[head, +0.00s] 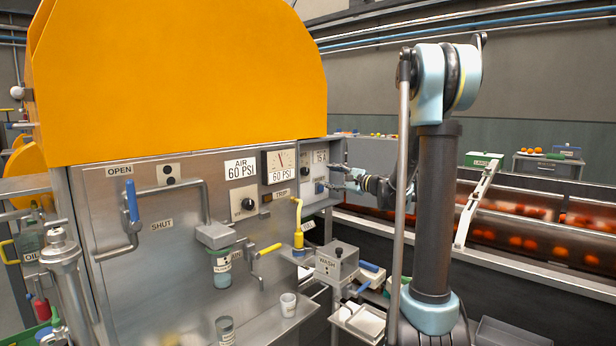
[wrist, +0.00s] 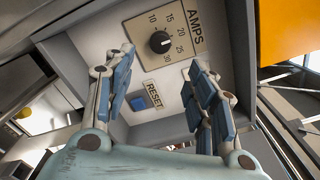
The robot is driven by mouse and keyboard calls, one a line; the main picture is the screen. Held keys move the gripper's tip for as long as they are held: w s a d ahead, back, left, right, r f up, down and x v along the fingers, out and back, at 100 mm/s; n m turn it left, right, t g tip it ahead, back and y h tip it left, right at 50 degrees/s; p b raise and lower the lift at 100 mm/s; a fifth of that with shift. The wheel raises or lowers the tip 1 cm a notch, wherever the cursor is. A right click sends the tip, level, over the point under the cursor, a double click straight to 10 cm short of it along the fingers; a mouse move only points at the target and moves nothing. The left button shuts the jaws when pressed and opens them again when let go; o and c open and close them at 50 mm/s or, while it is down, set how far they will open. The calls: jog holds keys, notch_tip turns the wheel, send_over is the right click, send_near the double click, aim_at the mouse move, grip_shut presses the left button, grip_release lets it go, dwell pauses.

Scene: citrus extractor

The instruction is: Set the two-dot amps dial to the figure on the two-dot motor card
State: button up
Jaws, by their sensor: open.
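The amps dial (wrist: 160,41) is a black round knob on a pale plate marked AMPS, with figures from 10 to 30. A pale mark on the knob seems to face right, around 20 to 25; the exact setting is unclear. In the head view a card (head: 320,156) reading 15 A sits on the grey box at the panel's right end.
A blue RESET button (wrist: 139,101) lies below the dial, between my fingers in the picture. The grey box's side wall (wrist: 236,60) stands close on the right. A yellow lever (head: 298,225) and a WASH box (head: 337,262) are left of and below my arm.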

aim_at(307, 172)
jog(key=x, duration=1.2)
jog(key=shift+w+a, duration=0.2)
jog(key=shift+a, duration=0.05)
jog(key=c, duration=1.1)
